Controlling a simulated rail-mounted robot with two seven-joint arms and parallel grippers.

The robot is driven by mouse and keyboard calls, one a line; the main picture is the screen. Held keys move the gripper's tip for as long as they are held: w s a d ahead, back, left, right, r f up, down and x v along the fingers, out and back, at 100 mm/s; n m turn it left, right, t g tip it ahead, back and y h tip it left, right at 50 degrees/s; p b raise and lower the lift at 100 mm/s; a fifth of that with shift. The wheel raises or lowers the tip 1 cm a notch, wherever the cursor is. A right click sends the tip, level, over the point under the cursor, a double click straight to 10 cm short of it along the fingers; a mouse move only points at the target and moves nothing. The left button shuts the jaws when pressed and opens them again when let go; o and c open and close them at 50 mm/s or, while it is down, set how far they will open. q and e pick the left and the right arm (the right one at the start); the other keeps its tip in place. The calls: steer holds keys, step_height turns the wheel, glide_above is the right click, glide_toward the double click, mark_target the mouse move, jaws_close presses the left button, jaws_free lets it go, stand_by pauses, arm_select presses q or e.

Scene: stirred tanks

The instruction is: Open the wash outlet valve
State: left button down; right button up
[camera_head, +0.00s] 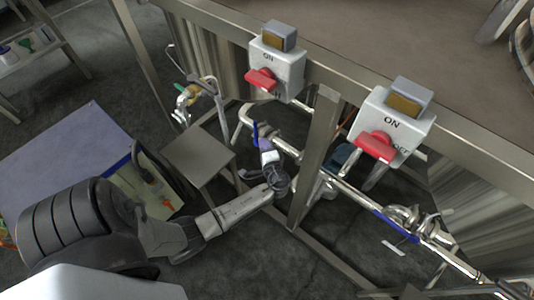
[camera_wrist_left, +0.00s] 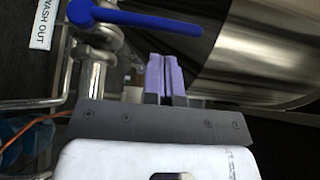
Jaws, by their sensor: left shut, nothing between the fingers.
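The wash outlet valve has a blue lever (camera_wrist_left: 150,19), which lies across the top of the left wrist view beside a "WASH OUT" label (camera_wrist_left: 42,24). The lever runs right from its hub and looks crosswise to the metal pipe (camera_wrist_left: 92,78) below it. In the head view the blue lever (camera_head: 256,134) is small, just beyond my left gripper (camera_head: 264,146). The left gripper's purple fingers (camera_wrist_left: 166,75) are pressed together and empty. In the wrist view their tips appear just below the lever, with a gap between. My right gripper is not in view.
Two switch boxes with red knobs (camera_head: 262,79) (camera_head: 376,146) are on the frame rail above. A frame post (camera_head: 316,157) stands right of the left gripper. Another blue lever (camera_head: 395,226) is on the pipe at right. A steel tank (camera_wrist_left: 265,50) fills the wrist view's right.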

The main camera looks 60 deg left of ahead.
mark_target(256, 132)
arm_select(q)
steer(key=shift+b+x, duration=0.65)
steer(key=shift+x, duration=1.55)
steer(key=shift+w+d, duration=0.1)
